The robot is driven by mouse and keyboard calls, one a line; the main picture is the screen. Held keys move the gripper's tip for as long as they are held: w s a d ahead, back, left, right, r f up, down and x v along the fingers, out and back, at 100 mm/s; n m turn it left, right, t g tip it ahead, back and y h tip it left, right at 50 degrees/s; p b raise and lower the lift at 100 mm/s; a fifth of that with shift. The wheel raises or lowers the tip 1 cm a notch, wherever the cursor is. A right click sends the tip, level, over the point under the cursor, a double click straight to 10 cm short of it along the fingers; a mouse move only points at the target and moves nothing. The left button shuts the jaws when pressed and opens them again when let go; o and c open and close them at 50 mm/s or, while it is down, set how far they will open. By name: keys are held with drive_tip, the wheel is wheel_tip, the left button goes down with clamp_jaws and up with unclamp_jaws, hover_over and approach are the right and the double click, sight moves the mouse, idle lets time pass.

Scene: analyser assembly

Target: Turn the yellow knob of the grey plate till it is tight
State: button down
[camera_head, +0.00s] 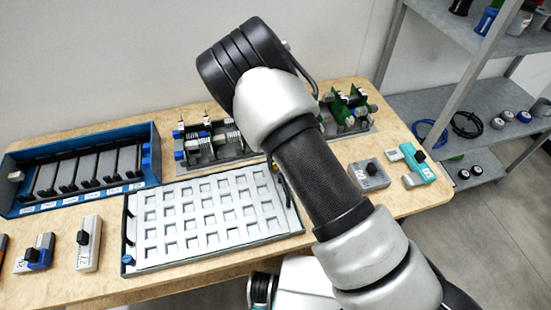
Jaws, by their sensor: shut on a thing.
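A light grey plate (143,227) with rows of square recesses and a dark rim lies flat on the table, left of my arm. A blue knob (128,260) sits at its near left corner. A small yellowish spot (274,167) shows at its far right corner, beside my arm; it is too small and too covered to tell whether it is the yellow knob. My arm crosses the middle of the view and covers the area just right of the plate. My gripper itself is hidden, so its jaws and what they hold do not show.
A blue rack (75,150) of modules stands at the far left. Board assemblies (210,148) stand behind the plate, with green boards (345,108) farther right. A grey module (370,175) and a teal module (418,162) lie right of my arm. Metal shelves (425,105) stand beyond.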

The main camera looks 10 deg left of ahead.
drive_tip(key=shift+w+a+r+m+p, duration=0.1)
drive_tip(key=shift+w+r+m+p, duration=0.2)
drive_tip(key=shift+m, duration=0.6)
drive_tip(key=c, duration=1.8)
unclamp_jaws()
drive_tip(key=shift+s, duration=0.1)
drive_tip(key=shift+o, duration=1.2)
drive_tip(key=shift+s+f, duration=0.1)
drive_tip(key=shift+f, duration=0.05)
wheel_tip(320, 180, up, 18)
drive_tip(key=shift+f, duration=0.25)
